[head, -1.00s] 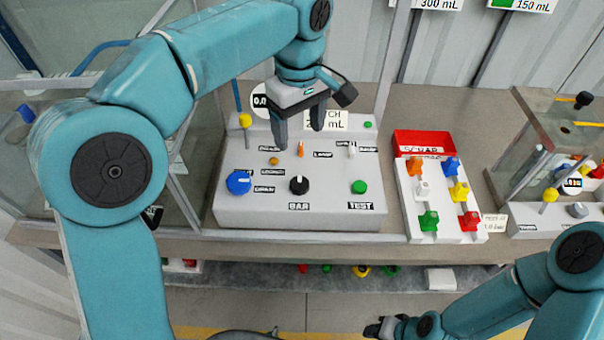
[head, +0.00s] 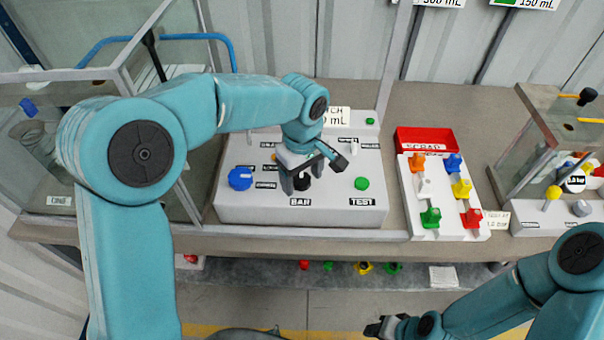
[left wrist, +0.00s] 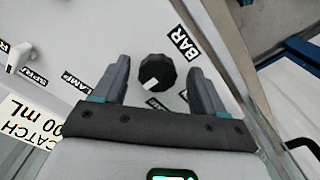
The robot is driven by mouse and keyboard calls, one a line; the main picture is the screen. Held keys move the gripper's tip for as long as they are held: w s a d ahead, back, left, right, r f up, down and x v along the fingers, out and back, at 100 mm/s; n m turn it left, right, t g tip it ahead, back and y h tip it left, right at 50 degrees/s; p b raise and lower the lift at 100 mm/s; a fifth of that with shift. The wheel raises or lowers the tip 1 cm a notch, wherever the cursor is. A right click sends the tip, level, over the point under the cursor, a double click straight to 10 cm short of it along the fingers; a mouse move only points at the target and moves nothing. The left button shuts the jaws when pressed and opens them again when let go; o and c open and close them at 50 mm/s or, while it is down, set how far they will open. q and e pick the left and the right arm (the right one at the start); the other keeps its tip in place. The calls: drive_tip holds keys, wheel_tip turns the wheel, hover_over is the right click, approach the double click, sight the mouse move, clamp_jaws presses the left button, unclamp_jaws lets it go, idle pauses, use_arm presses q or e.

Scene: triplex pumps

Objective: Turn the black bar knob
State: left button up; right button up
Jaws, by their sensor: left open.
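The black bar knob (head: 302,183) sits on the sloped white control panel (head: 240,209), just above its BAR label. In the left wrist view the black knob (left wrist: 157,73) is round and ridged, with a white pointer mark, and the BAR label is beside it. My left gripper (head: 302,186) is over the knob, pointing down. In the left wrist view its open fingers (left wrist: 158,82) stand on either side of the knob, with a gap on each side. My right gripper (head: 378,330) is low near the bottom edge, away from the panel; its jaws are too small to read.
A blue knob (head: 240,178) is left of the black knob, and a green TEST button (head: 361,183) is right. A white rack (head: 408,205) with coloured knobs and a red SCRAP tray (head: 425,137) stand farther right. A glass-walled enclosure (head: 100,200) is at the left.

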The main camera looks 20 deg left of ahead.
use_arm(q)
drive_tip(key=shift+w+f, duration=0.1)
drive_tip(key=c, duration=1.1)
drive_tip(key=shift+o, duration=0.2)
